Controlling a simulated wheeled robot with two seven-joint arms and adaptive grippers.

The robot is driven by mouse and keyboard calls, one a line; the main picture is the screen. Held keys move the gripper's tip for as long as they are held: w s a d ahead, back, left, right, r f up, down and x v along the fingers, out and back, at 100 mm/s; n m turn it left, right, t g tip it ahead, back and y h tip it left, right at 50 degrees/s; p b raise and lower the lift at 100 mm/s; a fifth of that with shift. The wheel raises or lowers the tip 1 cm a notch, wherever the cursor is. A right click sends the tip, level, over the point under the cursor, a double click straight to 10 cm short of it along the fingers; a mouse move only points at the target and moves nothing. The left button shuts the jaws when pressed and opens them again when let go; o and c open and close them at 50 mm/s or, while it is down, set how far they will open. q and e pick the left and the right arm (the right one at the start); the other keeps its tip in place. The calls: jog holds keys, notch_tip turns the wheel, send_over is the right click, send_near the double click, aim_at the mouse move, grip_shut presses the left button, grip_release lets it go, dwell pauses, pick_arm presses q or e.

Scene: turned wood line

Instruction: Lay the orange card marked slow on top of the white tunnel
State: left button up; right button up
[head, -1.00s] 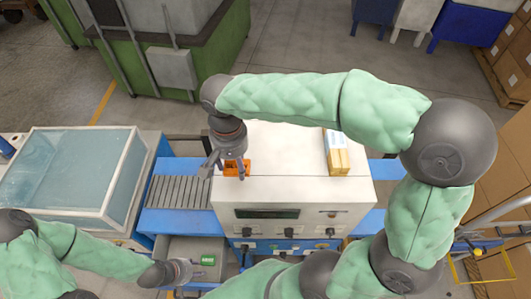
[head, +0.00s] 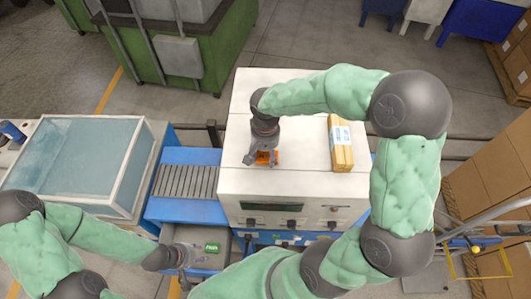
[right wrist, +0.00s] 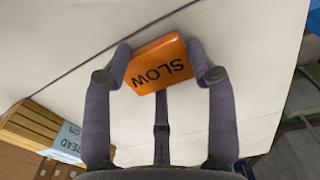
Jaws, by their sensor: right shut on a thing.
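The orange card (head: 266,158) is between the fingers of my right gripper (head: 262,160), over the left part of the white tunnel's top (head: 300,180). In the right wrist view, the card (right wrist: 157,66) shows SLOW, upside down, and both fingers of the gripper (right wrist: 158,55) press its sides. The white tunnel top (right wrist: 255,60) lies behind it. Whether the card touches the tunnel is unclear. My left gripper (head: 184,256) is low at the left, beside a green card (head: 211,248); its fingers are too small to read.
A wooden bundle with a pale label (head: 341,145) lies on the tunnel's right side. A roller conveyor (head: 185,182) leads in from the left, beside a glass-topped case (head: 80,165). The tunnel top between the orange card and the bundle is clear.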

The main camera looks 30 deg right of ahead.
aim_at(265, 156)
jog(key=shift+w+f, duration=0.1)
jog(key=shift+f, duration=0.2)
jog(key=shift+f, duration=0.1)
jog(key=o, duration=0.9)
notch_tip(265, 156, up, 12)
jog(key=shift+r+b, duration=0.15)
jog(key=shift+b, duration=0.5)
